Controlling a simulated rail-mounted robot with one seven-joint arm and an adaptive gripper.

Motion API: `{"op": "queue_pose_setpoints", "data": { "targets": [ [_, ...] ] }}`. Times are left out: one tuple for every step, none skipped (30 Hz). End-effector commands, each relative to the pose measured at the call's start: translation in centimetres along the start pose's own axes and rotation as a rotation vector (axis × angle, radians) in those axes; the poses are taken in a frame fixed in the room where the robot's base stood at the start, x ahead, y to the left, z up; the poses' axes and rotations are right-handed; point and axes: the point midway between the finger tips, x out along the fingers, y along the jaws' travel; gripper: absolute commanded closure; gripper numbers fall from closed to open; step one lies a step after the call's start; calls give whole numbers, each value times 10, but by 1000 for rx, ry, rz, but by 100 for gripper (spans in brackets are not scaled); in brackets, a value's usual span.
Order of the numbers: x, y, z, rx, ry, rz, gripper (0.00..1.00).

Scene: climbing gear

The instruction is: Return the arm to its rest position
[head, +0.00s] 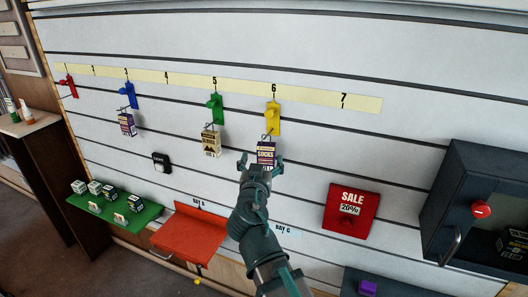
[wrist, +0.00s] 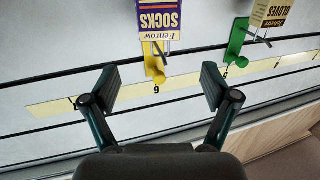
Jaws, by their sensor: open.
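My gripper (head: 260,160) is raised in front of the slatted wall, just below the yellow hook (head: 273,118) under number 6. In the wrist view my gripper (wrist: 158,86) has its two fingers spread wide with nothing between them. A socks package (head: 266,154) hangs from the yellow hook; in the head view my gripper partly covers its lower part. In the wrist view the socks package (wrist: 159,17) appears upside down, beyond the fingertips and apart from them. My arm reaches up from the bottom of the head view.
A gloves package (head: 211,143) hangs from the green hook (head: 215,105) to the left. Another package (head: 127,124) hangs from the blue hook. A red sale sign (head: 351,211), a dark cabinet (head: 465,200), a red shelf (head: 188,236) and a green shelf (head: 140,219) stand out from the wall.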

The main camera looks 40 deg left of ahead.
Motion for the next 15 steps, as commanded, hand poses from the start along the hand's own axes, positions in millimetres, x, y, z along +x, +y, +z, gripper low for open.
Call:
{"op": "queue_pose_setpoints", "data": {
  "targets": [
    [-9,1,0,0,1,-1,14],
    [-12,1,0,0,1,-1,14],
    [-15,0,0,0,1,-1,14],
    [-17,0,0,0,1,-1,14],
    [-18,0,0,0,1,-1,14],
    [-20,0,0,0,1,0,14],
    [-20,0,0,0,1,0,14],
    [-21,0,0,-2,1,0,14],
    [-21,0,0,-8,1,0,14],
    [-21,0,0,-17,1,1,14],
    [-21,0,0,-31,0,3,14],
    [-21,2,0,-53,-4,9,14],
    [-21,3,2,-73,-10,14,14],
    [-21,4,4,-93,-22,20,14],
    [-21,7,9,-118,-45,30,14]
  ]
}}
